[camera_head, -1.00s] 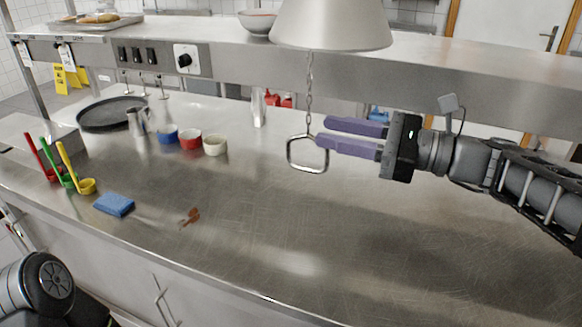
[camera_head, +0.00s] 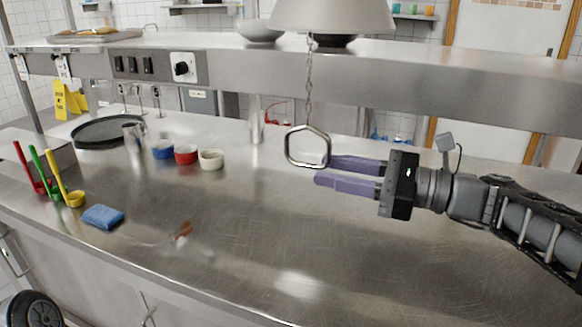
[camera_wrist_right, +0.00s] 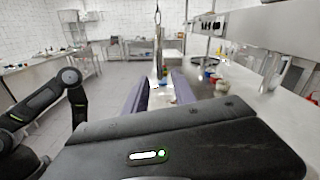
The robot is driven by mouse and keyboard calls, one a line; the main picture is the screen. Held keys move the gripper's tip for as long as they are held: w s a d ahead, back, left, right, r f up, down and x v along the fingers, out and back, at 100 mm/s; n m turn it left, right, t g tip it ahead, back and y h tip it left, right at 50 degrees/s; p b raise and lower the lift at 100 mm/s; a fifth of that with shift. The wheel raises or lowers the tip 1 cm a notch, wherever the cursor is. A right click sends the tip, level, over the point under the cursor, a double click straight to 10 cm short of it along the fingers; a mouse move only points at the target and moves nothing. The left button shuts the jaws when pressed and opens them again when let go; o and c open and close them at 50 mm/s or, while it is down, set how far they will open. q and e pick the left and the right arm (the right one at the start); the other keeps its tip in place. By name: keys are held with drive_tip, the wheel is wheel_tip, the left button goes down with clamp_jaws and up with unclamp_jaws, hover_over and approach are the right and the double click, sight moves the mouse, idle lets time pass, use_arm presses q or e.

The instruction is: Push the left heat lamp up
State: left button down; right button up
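The heat lamp has a pale grey conical shade (camera_head: 332,16), cut off by the top of the head view. A chain (camera_head: 308,85) hangs from it to a metal ring handle (camera_head: 290,147). My right gripper (camera_head: 322,170) has two purple fingers and is open, with its tips at the lower right of the ring. My left gripper is not in view.
A steel overhead shelf (camera_head: 270,75) crosses behind the chain, with a knob panel (camera_head: 184,67) and bowls on it. The counter below my right gripper is clear.

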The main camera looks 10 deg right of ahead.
sight(291, 164)
drive_tip(key=shift+w+a, duration=0.1)
drive_tip(key=p+x, duration=0.1)
drive_tip(key=x, duration=0.6)
drive_tip(key=shift+w+a, duration=0.2)
drive_tip(key=shift+a, duration=0.05)
clamp_jaws()
idle(1.3)
